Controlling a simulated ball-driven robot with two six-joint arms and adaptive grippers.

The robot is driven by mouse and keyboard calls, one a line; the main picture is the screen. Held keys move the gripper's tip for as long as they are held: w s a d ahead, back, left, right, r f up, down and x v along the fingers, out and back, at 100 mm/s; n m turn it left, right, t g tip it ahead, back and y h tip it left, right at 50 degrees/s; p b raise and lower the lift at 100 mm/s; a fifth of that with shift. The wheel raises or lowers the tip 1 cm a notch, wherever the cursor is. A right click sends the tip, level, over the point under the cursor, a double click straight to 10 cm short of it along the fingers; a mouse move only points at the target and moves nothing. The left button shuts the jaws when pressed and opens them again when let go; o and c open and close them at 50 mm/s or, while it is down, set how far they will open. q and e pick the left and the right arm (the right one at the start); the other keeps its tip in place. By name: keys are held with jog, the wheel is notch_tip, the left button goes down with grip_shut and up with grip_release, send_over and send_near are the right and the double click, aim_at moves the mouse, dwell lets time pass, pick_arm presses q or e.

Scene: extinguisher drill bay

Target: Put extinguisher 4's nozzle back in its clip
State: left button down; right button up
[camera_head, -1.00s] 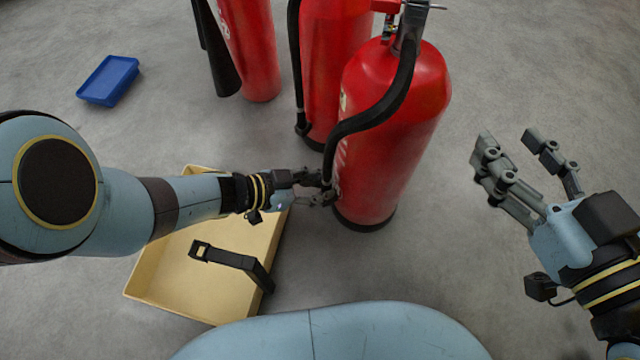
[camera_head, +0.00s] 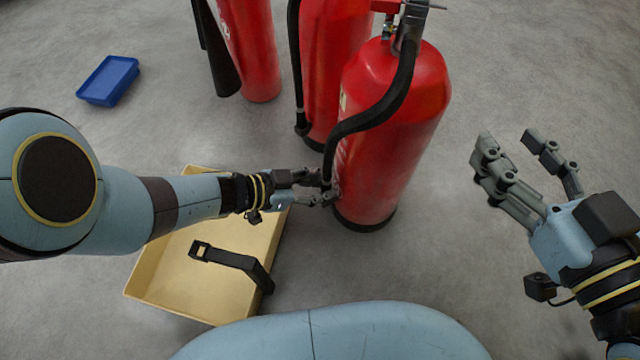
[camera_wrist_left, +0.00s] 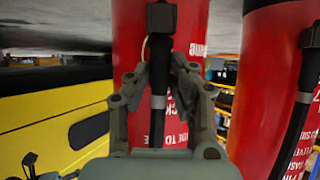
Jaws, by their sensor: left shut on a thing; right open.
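The nearest red extinguisher (camera_head: 395,130) stands upright in the head view; I cannot read a number on it. Its black hose (camera_head: 372,118) curves from the valve down its left side to my left gripper (camera_head: 328,188). That gripper is shut on the black nozzle (camera_wrist_left: 158,78) at the hose's end, close against the cylinder's lower left. In the left wrist view the nozzle is upright between the fingers (camera_wrist_left: 157,92), in front of the red cylinder (camera_wrist_left: 130,40). I cannot clearly make out the clip. My right gripper (camera_head: 510,150) is open and empty, right of the extinguisher.
Two more red extinguishers stand behind, one close by (camera_head: 325,70) and one further left (camera_head: 252,50). A yellow tray (camera_head: 160,265) lies under my left arm, with a black bracket-like piece (camera_head: 235,260) in it. A blue tray (camera_head: 108,80) lies far left. The floor at right is clear.

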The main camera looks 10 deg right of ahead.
pick_arm(q)
jog(key=c, duration=1.1)
grip_release()
